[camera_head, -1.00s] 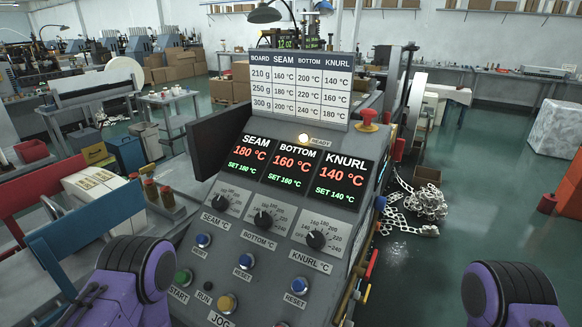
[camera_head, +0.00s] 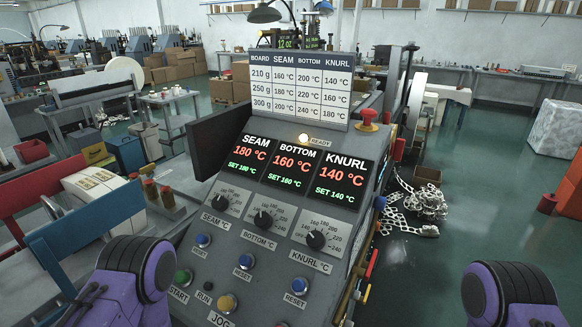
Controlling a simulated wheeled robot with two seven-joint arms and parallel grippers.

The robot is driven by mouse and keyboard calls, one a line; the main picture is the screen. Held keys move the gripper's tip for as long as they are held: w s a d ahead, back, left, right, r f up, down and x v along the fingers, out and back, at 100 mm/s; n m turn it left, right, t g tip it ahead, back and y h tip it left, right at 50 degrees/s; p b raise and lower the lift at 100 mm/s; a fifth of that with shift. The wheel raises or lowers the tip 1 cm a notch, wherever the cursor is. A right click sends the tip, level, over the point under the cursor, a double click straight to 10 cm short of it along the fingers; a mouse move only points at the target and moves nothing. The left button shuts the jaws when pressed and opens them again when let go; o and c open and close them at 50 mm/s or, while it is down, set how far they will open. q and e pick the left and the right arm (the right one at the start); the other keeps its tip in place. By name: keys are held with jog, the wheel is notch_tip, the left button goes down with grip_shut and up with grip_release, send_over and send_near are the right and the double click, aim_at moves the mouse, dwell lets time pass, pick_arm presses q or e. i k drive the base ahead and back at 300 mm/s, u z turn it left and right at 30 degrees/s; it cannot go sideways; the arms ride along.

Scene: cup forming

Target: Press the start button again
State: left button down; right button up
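The green START button (camera_head: 183,277) sits at the lower left of the sloped grey control panel (camera_head: 225,262), just right of my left arm's purple link. Its label START is below it, and a dark RUN lamp (camera_head: 208,286) is to its right. A yellow JOG button (camera_head: 228,303) is further right. The ready lamp (camera_head: 304,138) at the panel top glows. The displays (camera_head: 297,164) read seam 180, bottom 160 and knurl 140 °C, each equal to its set value. Purple parts of both my arms show at the lower left and lower right; neither gripper is in view.
Three blue RESET buttons, including the seam one (camera_head: 203,240), and three black knobs, including the bottom one (camera_head: 263,219), are on the panel. A red mushroom button (camera_head: 368,118) stands at its upper right. A chain-like pile of scrap (camera_head: 426,203) lies on the floor to the right.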

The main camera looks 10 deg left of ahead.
aim_at(182, 278)
jog(key=u, duration=1.05)
